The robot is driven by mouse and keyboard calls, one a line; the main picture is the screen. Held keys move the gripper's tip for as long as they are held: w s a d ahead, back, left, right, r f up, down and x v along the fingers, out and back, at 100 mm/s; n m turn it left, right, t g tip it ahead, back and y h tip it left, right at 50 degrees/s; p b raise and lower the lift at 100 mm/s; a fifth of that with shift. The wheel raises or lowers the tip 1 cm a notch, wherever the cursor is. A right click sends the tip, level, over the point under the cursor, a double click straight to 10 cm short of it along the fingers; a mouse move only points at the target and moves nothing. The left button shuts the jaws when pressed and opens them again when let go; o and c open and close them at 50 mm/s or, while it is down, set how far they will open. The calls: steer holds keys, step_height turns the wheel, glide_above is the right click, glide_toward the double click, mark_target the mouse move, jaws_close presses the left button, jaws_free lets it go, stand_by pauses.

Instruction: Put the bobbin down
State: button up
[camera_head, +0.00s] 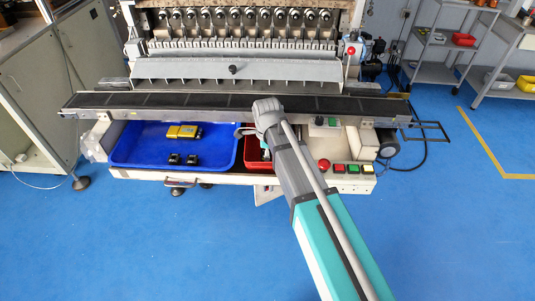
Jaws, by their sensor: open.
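My gripper (264,146) hangs low over the red tray (255,164), at the end of my grey and teal arm. It is small in the picture and partly hidden by the arm; its jaws are open. Two small dark pieces, possibly bobbins (174,158) (192,159), sit side by side in the blue tray (127,150), to the left of my gripper. The arm and gripper cover much of the red tray, so I cannot tell whether a bobbin lies under the jaws.
A yellow and black object (184,132) lies in the blue tray. The coil winder (235,68) stands behind, with a dark rail (210,101) across its front. A control panel with buttons (345,168) is to the right of the red tray. Blue floor in front is clear.

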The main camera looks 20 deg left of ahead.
steer(key=shift+r, duration=0.2)
step_height(320, 180, up, 12)
steer(key=p, duration=1.2)
steer(key=shift+f, duration=0.1)
stand_by(0.8)
